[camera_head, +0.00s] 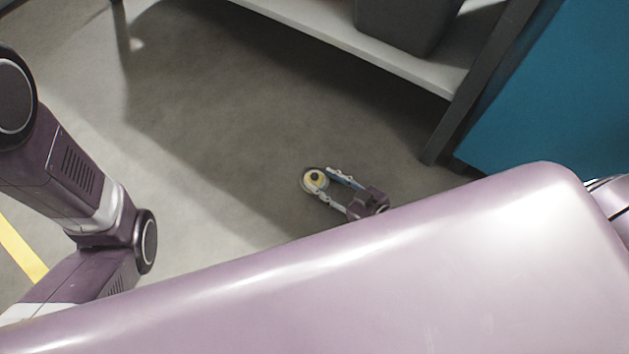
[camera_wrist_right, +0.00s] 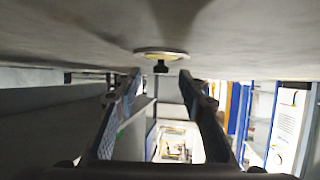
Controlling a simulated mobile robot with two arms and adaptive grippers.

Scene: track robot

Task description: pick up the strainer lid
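The strainer lid (camera_head: 311,184) is a small round, pale yellow and grey disc with a dark knob, lying on the floor. My right gripper (camera_head: 326,183) is low over the floor at the lid's right side, its two fingers apart and its tips at the lid's near edge. In the right wrist view the picture is upside down: the lid (camera_wrist_right: 148,53) lies on the floor just beyond the fingertips (camera_wrist_right: 159,74), its black knob between the lines of the fingers. Nothing is held. I cannot tell whether a fingertip touches the lid. My left gripper is not in view.
A grey shelf or bench (camera_head: 345,38) with a dark bin (camera_head: 405,22) stands behind the lid, its dark leg (camera_head: 440,140) to the right. A blue panel (camera_head: 560,90) is at far right. Floor around the lid is clear. A yellow floor line (camera_head: 20,248) is at left.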

